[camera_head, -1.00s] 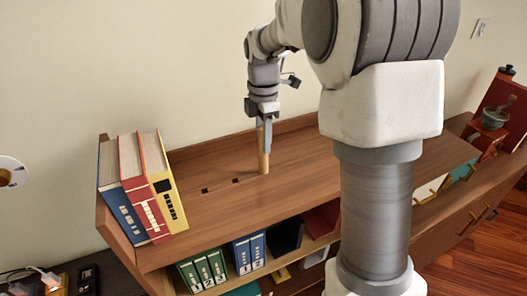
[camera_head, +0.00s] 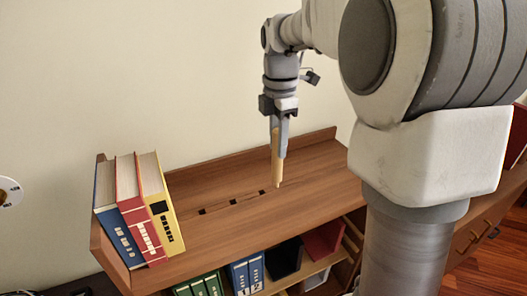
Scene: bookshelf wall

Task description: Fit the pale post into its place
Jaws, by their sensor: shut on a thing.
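My gripper (camera_head: 279,120) is shut on the upper part of the pale post (camera_head: 276,162). The post is a slim, light-wood piece hanging below the fingers, nearly upright with a slight lean in the picture. Its lower end is just right of the rightmost of three small dark slots in the wooden shelf top: a left slot (camera_head: 202,211), a middle slot (camera_head: 232,202) and a right slot (camera_head: 262,193). I cannot tell whether the post's tip touches the shelf top (camera_head: 315,170) or hovers just above it.
Blue, red and yellow books (camera_head: 140,208) lean together at the shelf's left end. A raised back edge (camera_head: 245,152) runs along the wall behind the slots. Green and blue binders (camera_head: 245,272) stand on the level below. My arm covers the right side.

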